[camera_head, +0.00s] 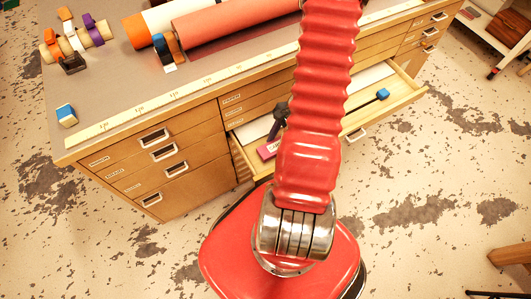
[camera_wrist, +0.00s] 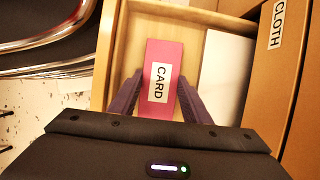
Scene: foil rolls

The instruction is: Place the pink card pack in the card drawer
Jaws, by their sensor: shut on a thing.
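The pink card pack (camera_wrist: 168,60) has a white label reading CARD. My gripper (camera_wrist: 157,92) is shut on it, with a dark finger against each long side. In the wrist view the pack is inside the outline of an open wooden drawer (camera_wrist: 121,50), beside its left wall. The pack (camera_head: 267,151) and my dark gripper (camera_head: 280,118) also show in the head view, at the left end of the open drawer (camera_head: 404,101), partly hidden by my red arm. I cannot tell whether the pack touches the drawer floor.
White sheets (camera_wrist: 225,75) lie in the drawer right of the pack. A blue-ended object (camera_head: 382,93) is at the drawer's right part. A brown front labelled CLOTH (camera_wrist: 278,25) borders the drawer. The cabinet top (camera_head: 110,95) holds rolls and tapes.

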